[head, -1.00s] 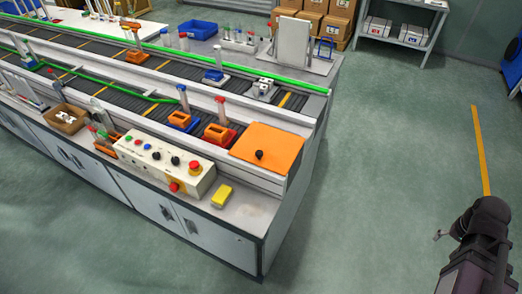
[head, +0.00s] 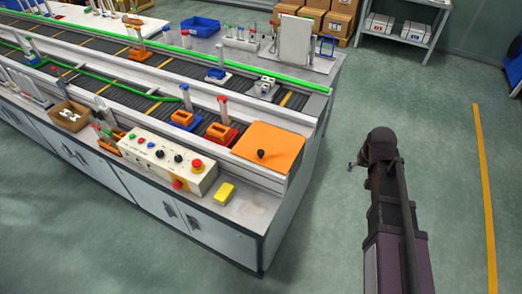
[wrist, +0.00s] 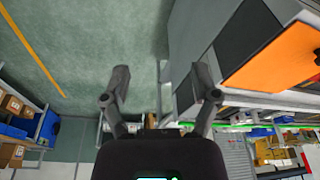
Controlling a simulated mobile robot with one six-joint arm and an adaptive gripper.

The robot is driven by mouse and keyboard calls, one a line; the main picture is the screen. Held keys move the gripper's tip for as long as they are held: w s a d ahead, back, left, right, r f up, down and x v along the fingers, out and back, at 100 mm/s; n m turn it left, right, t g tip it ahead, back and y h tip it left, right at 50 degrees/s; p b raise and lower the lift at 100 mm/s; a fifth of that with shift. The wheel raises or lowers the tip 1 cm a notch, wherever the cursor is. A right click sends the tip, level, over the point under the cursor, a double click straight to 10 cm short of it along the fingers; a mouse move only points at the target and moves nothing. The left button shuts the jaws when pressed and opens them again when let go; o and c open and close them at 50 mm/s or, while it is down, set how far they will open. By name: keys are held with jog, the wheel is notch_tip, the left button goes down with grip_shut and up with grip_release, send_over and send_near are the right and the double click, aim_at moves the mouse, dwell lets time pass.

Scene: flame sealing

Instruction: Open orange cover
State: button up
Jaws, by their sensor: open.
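The orange cover (head: 270,146) is a flat square panel with a black knob (head: 261,154), lying shut at the right end of the workbench. In the wrist view the cover (wrist: 270,70) shows at the upper right, with part of its black knob (wrist: 317,53) at the picture's edge. My gripper (wrist: 158,80) is open and empty in the wrist view, its two fingers apart. It is clear of the cover, which lies to the right of the fingers there. In the head view my arm is over the floor to the right of the bench; the fingers are hardly visible there.
Red (head: 219,134) and blue (head: 184,122) holders stand by the conveyor. A shelf (head: 402,35) stands at the back. The floor right of the bench is open.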

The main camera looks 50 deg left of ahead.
jog(key=s+a+r+n+y+p, duration=0.1)
jog(key=s+a, duration=0.2)
jog(key=a, duration=0.5)
jog(key=s+a+r+n, duration=0.1)
jog(key=s+a+n, duration=0.15)
jog(key=a, duration=0.45)
jog(key=n+y+p, duration=0.1)
jog(key=n, duration=0.1)
send_near(261, 152)
jog(key=w+v, duration=0.1)
jog(key=v, duration=0.3)
jog(key=shift+s+d+r, duration=0.15)
jog(key=shift+s+r, duration=0.05)
jog(key=shift+s, duration=0.25)
jog(key=shift+f, duration=0.2)
jog(key=b+x, duration=1.2)
jog(key=x, duration=0.1)
jog(key=shift+a+f+b, duration=0.15)
jog(key=shift+a+b, duration=0.1)
jog(key=shift+b, duration=0.1)
grip_shut()
